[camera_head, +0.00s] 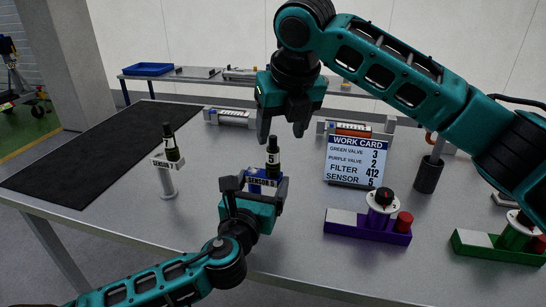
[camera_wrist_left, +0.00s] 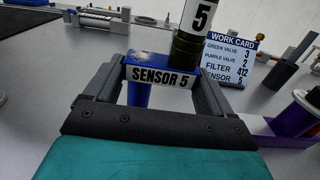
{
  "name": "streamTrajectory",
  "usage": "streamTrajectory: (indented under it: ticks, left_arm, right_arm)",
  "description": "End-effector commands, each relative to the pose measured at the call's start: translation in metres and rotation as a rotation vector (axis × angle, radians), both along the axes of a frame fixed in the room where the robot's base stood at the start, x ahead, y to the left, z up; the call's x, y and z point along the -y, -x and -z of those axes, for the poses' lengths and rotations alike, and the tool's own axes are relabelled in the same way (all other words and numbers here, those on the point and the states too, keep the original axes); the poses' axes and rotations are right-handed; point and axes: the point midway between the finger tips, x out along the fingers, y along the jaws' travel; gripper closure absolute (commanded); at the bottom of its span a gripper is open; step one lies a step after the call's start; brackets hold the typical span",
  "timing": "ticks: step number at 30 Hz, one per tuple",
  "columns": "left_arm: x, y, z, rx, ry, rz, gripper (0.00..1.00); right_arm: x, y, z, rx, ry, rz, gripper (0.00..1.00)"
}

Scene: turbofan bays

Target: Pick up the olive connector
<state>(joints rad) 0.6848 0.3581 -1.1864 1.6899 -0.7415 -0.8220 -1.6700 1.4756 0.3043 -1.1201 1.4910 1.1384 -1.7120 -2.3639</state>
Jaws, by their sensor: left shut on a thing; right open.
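An olive connector (camera_head: 273,155) with a black top marked 5 stands upright at the blue SENSOR 5 stand (camera_head: 262,181); it also shows in the left wrist view (camera_wrist_left: 188,45). My left gripper (camera_head: 250,186) is shut on the blue stand, its fingers on either side of the SENSOR 5 label (camera_wrist_left: 160,77). My right gripper (camera_head: 285,126) is open, pointing down just above and behind the connector in the head view, apparently empty.
A work card (camera_head: 356,160) stands right of the connector. A purple valve block (camera_head: 368,228) and a green one (camera_head: 497,247) lie at the right. A black mat (camera_head: 95,150) covers the table's left. A dark cup (camera_head: 428,175) stands behind the valves.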

Motion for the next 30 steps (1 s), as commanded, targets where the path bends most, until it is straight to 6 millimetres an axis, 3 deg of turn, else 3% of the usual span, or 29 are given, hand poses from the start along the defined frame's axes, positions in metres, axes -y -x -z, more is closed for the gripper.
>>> streamTrajectory:
  ticks: [18,27,30]
  left_arm:
    - [0.0,0.0,0.001,-0.002,-0.001,0.0,0.54]
    - [0.0,0.0,0.001,-0.002,-0.001,0.0,0.54]
    - [0.0,0.0,0.001,-0.002,-0.001,0.0,0.54]
  right_arm:
    - [-0.015,-0.023,0.068,-0.001,-0.001,0.004,0.39]
    - [-0.015,-0.026,0.073,0.0,-0.001,0.003,0.39]
    - [-0.015,-0.026,0.073,0.0,-0.001,0.003,0.48]
